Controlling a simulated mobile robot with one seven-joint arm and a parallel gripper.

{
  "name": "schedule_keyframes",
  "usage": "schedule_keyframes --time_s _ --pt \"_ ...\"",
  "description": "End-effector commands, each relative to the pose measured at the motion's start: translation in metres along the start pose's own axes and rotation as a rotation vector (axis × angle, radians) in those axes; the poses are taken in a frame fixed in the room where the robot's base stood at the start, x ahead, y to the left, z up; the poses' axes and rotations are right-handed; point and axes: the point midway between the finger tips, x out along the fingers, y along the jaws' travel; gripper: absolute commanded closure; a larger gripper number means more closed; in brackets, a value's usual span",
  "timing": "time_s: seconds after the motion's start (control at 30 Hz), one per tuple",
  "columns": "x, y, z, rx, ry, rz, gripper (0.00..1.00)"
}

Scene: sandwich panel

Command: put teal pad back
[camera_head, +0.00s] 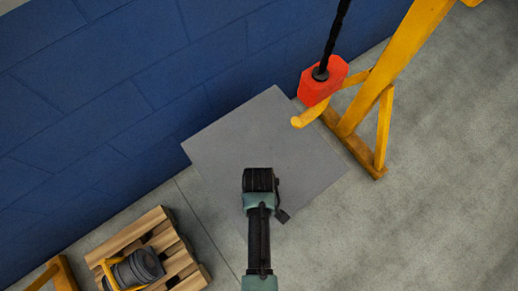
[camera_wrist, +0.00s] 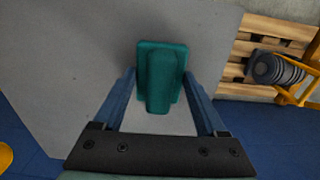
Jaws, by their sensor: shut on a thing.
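The teal pad (camera_wrist: 160,75) shows in the wrist view as a flat plate with a raised block or handle on it. It is between the two blue fingers of my gripper (camera_wrist: 159,88), which is shut on it. Behind it is the large flat grey panel (camera_wrist: 60,70), which also shows in the head view (camera_head: 225,140). In the head view my arm end is over the lower part of the panel and hides the pad and fingers. I cannot tell whether the pad touches the panel.
A wooden pallet (camera_head: 190,271) holds a grey ribbed cylinder (camera_head: 138,268) with a yellow frame, at lower left. An orange-red block (camera_head: 322,82) hangs on a black cable by a yellow stand (camera_head: 400,62). A blue wall (camera_head: 110,100) borders the panel. Floor at right is clear.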

Motion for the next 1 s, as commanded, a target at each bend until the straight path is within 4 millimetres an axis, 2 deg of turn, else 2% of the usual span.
schedule_keyframes --time_s 0.03,0.1,0.43,0.47,0.6,0.87,1.0 --pt "0.009 0.000 0.000 0.000 0.000 0.000 0.70" --pt "0.015 0.000 0.000 0.000 -0.001 0.000 0.70" --pt "0.017 0.000 0.000 0.000 0.001 0.001 0.70" --pt "0.017 0.000 0.000 0.000 0.001 0.001 0.24" --pt "0.017 0.000 0.000 0.000 0.001 0.001 0.00" --pt "0.015 0.000 0.000 0.000 0.001 0.001 0.00" --pt "0.001 0.001 -0.001 0.000 0.003 0.002 0.00"
